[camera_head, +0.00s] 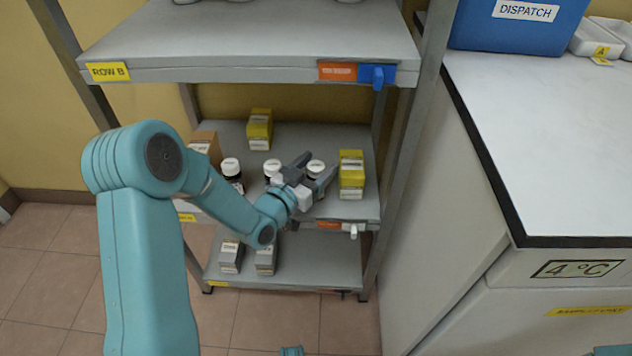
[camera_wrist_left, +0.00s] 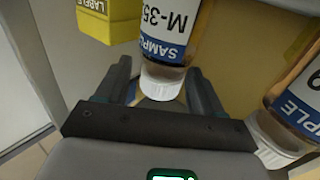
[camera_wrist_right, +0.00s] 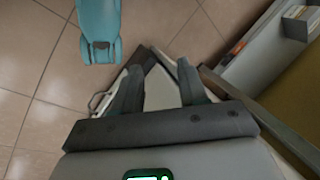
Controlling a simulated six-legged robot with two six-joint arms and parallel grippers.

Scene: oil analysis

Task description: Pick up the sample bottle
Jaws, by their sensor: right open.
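A sample bottle with a white cap (camera_head: 315,167) stands on the middle shelf, partly hidden by my left gripper (camera_head: 318,172). In the left wrist view it appears upside down, with amber contents and a blue-and-white label (camera_wrist_left: 168,30) reading SAMPLE and M-35, the rest cut off. My left gripper (camera_wrist_left: 162,90) is open, with its fingers on either side of the cap and small gaps visible. Other capped bottles (camera_head: 272,167) (camera_head: 231,168) stand to the left. My right gripper (camera_wrist_right: 160,82) is open and empty, above the floor.
A yellow box (camera_head: 351,175) stands just right of the bottle, and another (camera_head: 259,129) stands farther back. The upper shelf (camera_head: 250,58) marked ROW B overhangs. Grey boxes (camera_head: 231,257) sit on the lower shelf. A white-topped bench (camera_head: 560,140) with a blue DISPATCH bin (camera_head: 515,28) is right.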

